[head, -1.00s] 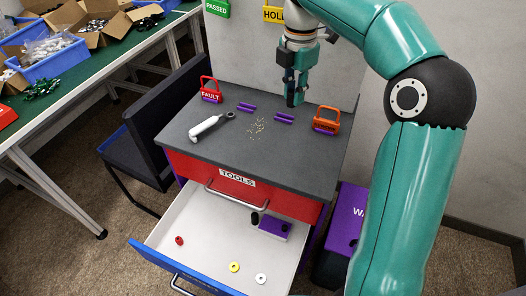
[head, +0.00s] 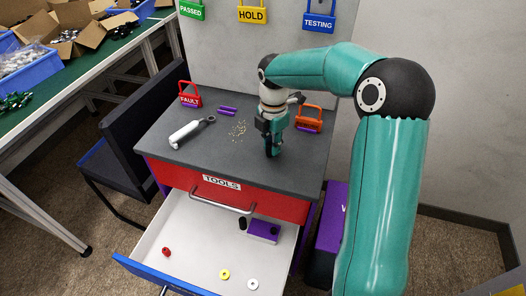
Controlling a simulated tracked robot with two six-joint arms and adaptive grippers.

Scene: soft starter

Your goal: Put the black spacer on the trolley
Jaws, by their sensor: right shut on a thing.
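The trolley is a red tool cabinet with a dark grey top (head: 215,162). My right gripper (head: 272,153) points down over the right part of this top, with its fingertips close to the surface. It is shut on a small dark thing, taken to be the black spacer; the fingers hide most of it, and I cannot tell whether it touches the top. My left gripper is out of view.
The open drawer (head: 190,232) holds red, yellow and white pieces, a black cylinder (head: 242,223) and a purple block (head: 262,231). The top's front left is clear.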

